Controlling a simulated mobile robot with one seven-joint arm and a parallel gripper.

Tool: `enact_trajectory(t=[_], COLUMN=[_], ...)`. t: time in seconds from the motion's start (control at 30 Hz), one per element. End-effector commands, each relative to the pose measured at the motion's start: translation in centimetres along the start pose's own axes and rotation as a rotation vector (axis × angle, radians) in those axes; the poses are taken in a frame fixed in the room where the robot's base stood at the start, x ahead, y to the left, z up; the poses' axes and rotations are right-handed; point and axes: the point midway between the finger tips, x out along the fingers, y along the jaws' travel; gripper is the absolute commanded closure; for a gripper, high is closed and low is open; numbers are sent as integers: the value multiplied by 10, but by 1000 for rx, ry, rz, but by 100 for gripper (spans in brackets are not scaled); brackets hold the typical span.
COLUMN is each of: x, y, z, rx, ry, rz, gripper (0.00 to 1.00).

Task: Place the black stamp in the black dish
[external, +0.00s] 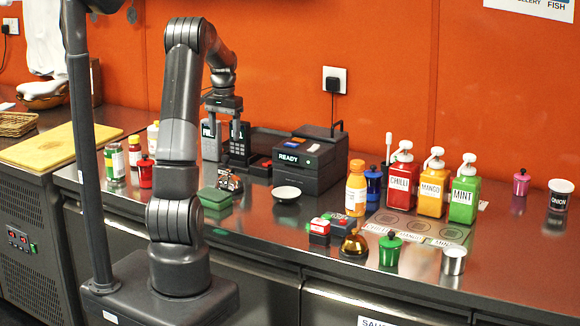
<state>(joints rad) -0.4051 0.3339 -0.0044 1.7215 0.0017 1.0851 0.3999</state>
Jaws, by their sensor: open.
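My gripper (223,132) is open and points down over the back of the counter, in front of the grey card terminals. Nothing shows between its fingers. A small dark block with white and red marks (229,181) stands on the counter below it and may be the black stamp; its details are too small to tell. A small round dish (286,193) with a pale inside and a dark underside sits to the right, in front of the printer. It may be the black dish, and it looks empty.
A green box (215,198) lies just in front of the dark block. The black printer (310,160) stands behind the dish.

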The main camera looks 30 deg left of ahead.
Motion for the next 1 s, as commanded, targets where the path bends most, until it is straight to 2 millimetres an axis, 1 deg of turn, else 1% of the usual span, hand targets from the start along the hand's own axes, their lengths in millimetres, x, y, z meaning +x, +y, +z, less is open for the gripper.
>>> enact_trajectory(t=[0.07,0.13,0.27,0.4,0.47,0.6,0.8,1.0], x=[-7,-17,-44,-72,-81,-98,-110,-108], y=[6,16,47,84,98,130,167,195], z=[3,9,29,60,75,110,165,218], rx=[2,4,6,6,5,6,5,4], ry=[10,26,75,138,164,228,320,410], rz=[-4,-10,-27,-42,-45,-51,-46,-28], gripper=[33,33,33,33,33,33,33,33])
